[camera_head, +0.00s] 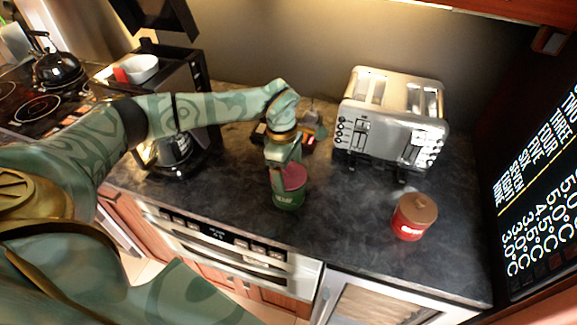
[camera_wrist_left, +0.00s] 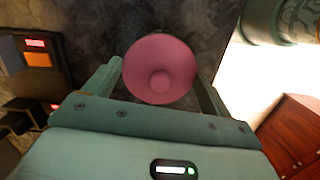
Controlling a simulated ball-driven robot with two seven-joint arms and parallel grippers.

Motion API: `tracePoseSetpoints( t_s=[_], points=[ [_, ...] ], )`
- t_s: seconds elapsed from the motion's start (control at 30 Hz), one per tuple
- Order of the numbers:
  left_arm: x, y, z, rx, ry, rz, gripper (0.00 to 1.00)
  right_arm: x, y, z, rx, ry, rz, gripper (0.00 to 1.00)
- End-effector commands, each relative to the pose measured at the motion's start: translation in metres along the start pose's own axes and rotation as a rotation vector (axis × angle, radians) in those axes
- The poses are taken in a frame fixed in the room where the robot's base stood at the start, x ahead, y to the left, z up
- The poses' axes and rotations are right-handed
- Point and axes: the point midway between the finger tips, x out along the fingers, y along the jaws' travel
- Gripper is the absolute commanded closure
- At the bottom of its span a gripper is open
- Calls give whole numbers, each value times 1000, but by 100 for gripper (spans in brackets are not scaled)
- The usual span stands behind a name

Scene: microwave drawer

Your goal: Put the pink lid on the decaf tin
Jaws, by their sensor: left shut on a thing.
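The pink lid (camera_head: 294,177) is a round disc with a small knob, gripped between the fingers of my left gripper (camera_head: 285,170). In the left wrist view the lid (camera_wrist_left: 160,55) fills the gap between the two fingers. A green tin (camera_head: 288,197) stands upright on the dark counter directly below the lid, with pale lettering too small to read surely. The lid is at the tin's mouth; I cannot tell whether it is seated or just above. In the left wrist view the lid hides most of the tin. My right gripper is in neither view.
A red tin with a brown lid (camera_head: 413,216) stands to the right. A silver toaster (camera_head: 390,118) is behind. A coffee machine (camera_head: 172,150) stands to the left, and small dark items (camera_head: 308,136) lie behind the gripper. The counter between the tins is clear.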

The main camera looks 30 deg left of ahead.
Motion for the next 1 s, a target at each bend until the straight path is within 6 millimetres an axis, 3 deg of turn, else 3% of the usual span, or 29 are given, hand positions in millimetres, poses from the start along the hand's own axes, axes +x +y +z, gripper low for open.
tracePoseSetpoints(
  t_s=[1.0],
  points=[
    [5, 0, 0, 1, 0, 1, 40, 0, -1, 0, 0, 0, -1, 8]
  ],
)
